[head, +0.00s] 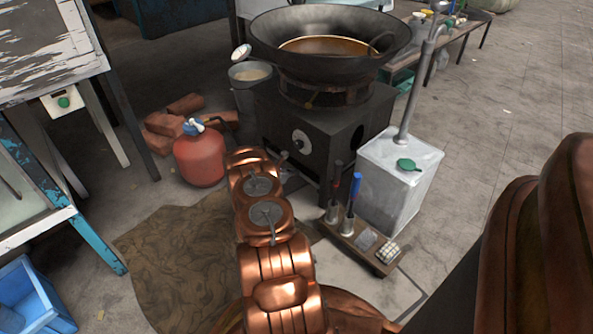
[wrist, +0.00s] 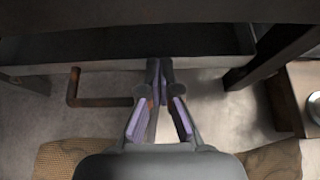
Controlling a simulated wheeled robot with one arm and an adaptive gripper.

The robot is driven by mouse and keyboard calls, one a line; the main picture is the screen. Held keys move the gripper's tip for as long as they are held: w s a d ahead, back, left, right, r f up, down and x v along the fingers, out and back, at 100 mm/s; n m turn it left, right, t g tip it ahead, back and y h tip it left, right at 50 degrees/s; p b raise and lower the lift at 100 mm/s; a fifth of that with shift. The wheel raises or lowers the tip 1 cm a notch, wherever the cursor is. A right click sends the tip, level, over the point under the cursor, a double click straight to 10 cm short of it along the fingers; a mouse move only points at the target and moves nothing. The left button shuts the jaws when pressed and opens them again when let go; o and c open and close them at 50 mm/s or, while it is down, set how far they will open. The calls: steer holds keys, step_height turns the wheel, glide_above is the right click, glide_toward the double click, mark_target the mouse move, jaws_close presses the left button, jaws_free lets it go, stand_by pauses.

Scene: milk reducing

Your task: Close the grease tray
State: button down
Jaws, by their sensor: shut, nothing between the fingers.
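The grease tray (wrist: 110,48) is the long, dark, shallow tray across the upper part of the wrist view, between the stove's legs. A rusty bent rod (wrist: 73,90), like a handle, extends from its near edge; its right end is hidden by my gripper. My gripper (wrist: 160,66) is shut and empty, with its fingertips at the middle of the tray's near edge. I cannot tell whether they touch it. In the head view, my copper arm reaches to the base of the black stove (head: 285,125) and hides most of the tray. How far out the tray sits is unclear.
A red gas cylinder (head: 200,158) and bricks (head: 165,125) stand left of my arm. A metal canister (head: 398,185) and a wooden tool rack (head: 350,240) stand on the right. A wok (head: 265,40) sits on the stove. Brown cloth (head: 165,250) lies on the floor.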

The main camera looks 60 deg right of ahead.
steer(key=f+p+v, duration=0.1)
steer(key=p+v, duration=0.3)
steer(key=v, duration=0.8)
steer(key=shift+a, duration=0.3)
steer(key=shift+w, duration=0.1)
steer(key=shift+r, duration=0.1)
steer(key=a+r+m+y+p, duration=0.1)
steer(key=a+r+m+p, duration=0.4)
steer(key=r, duration=1.2)
steer(key=s+a+r+m+y+p, duration=0.1)
steer(key=a+r+p, duration=0.75)
steer(key=r, duration=0.85)
steer(key=a+r+m+y+p, duration=0.1)
steer(key=a+r+m+p, duration=0.4)
steer(key=r, duration=1.2)
steer(key=s+a+r+m+t+y+p, duration=0.1)
steer(key=s+a+r+y+p, duration=0.1)
steer(key=s+a+r+p, duration=0.5)
steer(key=s+a+r+m+y+p, duration=0.1)
steer(key=s+a+r+y+p, duration=0.2)
steer(key=s+a+r+p, duration=0.4)
steer(key=s+a+r+t+y+p, duration=0.1)
steer(key=s+a+r+y+p, duration=0.2)
steer(key=a+r, duration=1.2)
steer(key=s+a+p, duration=0.3)
steer(key=s+a, duration=0.1)
steer(key=a, duration=0.5)
steer(key=shift+a+r+m+t+p, duration=0.2)
steer(key=shift+a+m+t+p, duration=0.1)
steer(key=shift+m+p, duration=0.1)
